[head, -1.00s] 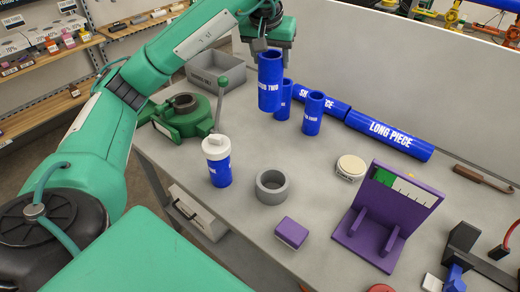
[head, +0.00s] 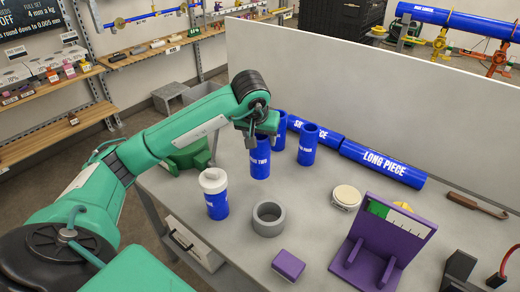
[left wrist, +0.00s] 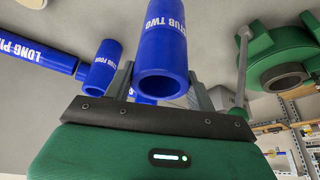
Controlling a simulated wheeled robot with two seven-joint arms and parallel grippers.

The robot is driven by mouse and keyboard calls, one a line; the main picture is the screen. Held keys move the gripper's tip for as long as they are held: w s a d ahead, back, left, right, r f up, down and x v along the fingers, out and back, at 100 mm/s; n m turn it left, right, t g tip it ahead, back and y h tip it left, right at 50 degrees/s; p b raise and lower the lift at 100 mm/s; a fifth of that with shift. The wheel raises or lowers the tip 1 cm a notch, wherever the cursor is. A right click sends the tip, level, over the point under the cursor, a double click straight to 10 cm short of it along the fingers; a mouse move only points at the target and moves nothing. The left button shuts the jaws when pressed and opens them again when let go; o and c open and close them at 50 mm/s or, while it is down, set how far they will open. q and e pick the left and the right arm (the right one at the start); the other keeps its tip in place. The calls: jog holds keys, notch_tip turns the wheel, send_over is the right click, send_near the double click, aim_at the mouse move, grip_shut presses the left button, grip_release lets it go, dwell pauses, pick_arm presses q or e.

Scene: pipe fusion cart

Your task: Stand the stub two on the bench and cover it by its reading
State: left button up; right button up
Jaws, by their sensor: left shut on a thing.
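Stub two (head: 260,160) is a blue tube with white lettering, upright at the back left of the bench (head: 330,225). My left gripper (head: 259,132) is shut on it from above. In the left wrist view, stub two (left wrist: 164,45) sits between the fingers (left wrist: 160,85), its open end toward the camera. I cannot tell whether its lower end touches the bench. The stub marked four (head: 307,146) stands to its right, and another blue stub (head: 280,128) is partly hidden behind. A purple gauge (head: 400,237) with a green-and-white scale stands front right. My right gripper is not in view.
A blue cylinder with a white cap (head: 214,181) and a grey ring (head: 269,219) stand in front. A purple block (head: 288,265) and pale disc (head: 346,196) are nearby. The long piece (head: 384,164) and short piece lie behind.

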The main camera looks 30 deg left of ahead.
aim_at(260, 152)
pick_arm(q)
jog(key=shift+f+p, duration=0.55)
jog(key=shift+f, duration=2.3)
jog(key=shift+f+b, duration=0.15)
jog(key=shift+b, duration=0.15)
jog(key=o, duration=1.5)
jog(key=shift+o, duration=0.2)
